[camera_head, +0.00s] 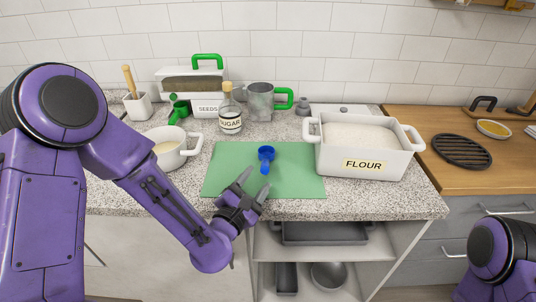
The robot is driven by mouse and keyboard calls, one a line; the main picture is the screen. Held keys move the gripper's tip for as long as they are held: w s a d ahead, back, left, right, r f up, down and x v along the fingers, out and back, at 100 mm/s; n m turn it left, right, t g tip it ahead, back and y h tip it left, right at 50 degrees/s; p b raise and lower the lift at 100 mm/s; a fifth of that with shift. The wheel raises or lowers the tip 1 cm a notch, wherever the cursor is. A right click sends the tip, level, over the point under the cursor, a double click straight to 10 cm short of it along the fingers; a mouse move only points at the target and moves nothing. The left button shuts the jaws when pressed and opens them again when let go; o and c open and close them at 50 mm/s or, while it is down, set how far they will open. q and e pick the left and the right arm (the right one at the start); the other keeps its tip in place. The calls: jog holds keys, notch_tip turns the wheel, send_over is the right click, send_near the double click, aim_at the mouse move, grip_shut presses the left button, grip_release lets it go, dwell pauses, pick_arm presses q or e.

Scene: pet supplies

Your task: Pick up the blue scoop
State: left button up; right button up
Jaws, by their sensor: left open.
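The blue scoop (266,154) lies on a green mat (306,186) on the speckled counter. Its round bowl is at the far end and its short handle points toward me. My left gripper (254,182) is open and empty, with its fingertips just short of the scoop's handle, to its near left. I cannot tell how high the fingertips are above the mat. Only a part of my right arm shows at the lower right, and its gripper is out of view.
A white flour bin (362,163) stands right of the mat. A white pot (173,148) stands to the left. Behind are a sugar jar (230,120), a seeds container (207,105), a green scoop (179,109) and a grey cup with green handle (261,101). The mat around the scoop is clear.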

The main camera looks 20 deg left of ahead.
aim_at(266, 164)
pick_arm(q)
jog(key=shift+w+d+r, duration=0.1)
jog(key=shift+w+r, duration=0.1)
jog(key=shift+w, duration=0.4)
jog(key=w+p, duration=0.2)
jog(key=w, duration=0.3)
jog(key=shift+w+d+f+p, duration=0.1)
jog(key=shift+w+d+p, duration=0.05)
jog(key=shift+p, duration=0.25)
jog(key=shift+w+f, duration=0.1)
jog(key=shift+w, duration=0.35)
grip_shut()
